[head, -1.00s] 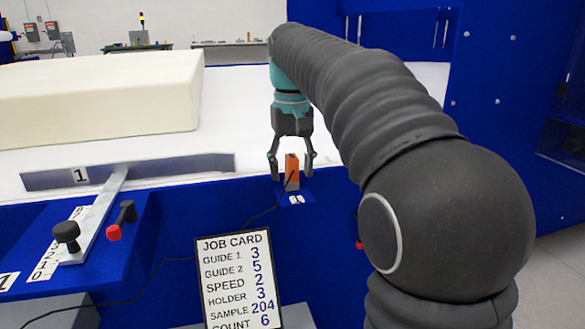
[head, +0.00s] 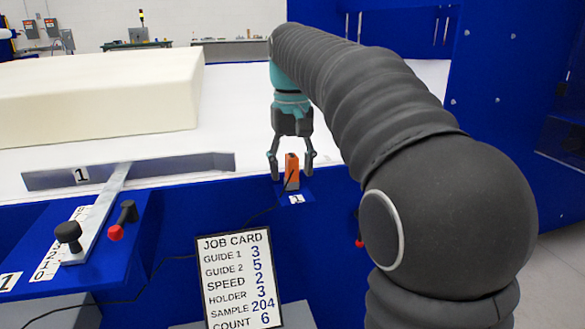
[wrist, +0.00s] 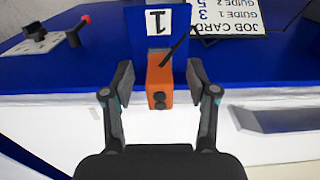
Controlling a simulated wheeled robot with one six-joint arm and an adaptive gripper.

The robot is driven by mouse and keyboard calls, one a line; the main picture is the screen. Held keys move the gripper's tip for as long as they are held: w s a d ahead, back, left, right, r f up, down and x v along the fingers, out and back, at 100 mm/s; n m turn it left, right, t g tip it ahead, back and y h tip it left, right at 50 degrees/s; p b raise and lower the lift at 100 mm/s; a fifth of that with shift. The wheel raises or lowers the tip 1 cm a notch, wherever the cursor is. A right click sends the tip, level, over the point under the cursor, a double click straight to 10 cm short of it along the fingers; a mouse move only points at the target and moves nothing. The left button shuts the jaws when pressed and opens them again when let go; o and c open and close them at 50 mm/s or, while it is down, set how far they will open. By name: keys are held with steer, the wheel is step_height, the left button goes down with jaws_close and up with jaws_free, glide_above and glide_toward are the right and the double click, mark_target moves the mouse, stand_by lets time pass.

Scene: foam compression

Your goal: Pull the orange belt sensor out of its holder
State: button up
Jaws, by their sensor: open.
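The orange belt sensor (head: 292,172) stands upright at the near edge of the white belt, in a blue holder (head: 298,199) marked 1. In the wrist view the sensor (wrist: 159,83) shows its end with two dark round spots, and the holder plate (wrist: 175,28) is behind it. My gripper (head: 291,172) is open, with one finger on each side of the sensor. In the wrist view my gripper (wrist: 160,88) shows a gap between each finger pad and the sensor. A dark cable runs from the sensor.
A job card (head: 238,280) stands below the holder. A guide bar (head: 130,172) marked 1 lies at left, with black and red-tipped handles (head: 117,232). A large cream foam block (head: 100,98) sits on the belt (head: 235,110). The belt behind the sensor is clear.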

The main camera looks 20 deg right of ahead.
mark_target(292, 156)
jaws_close()
steer(key=shift+r, duration=0.1)
steer(key=shift+r+p, duration=2.9)
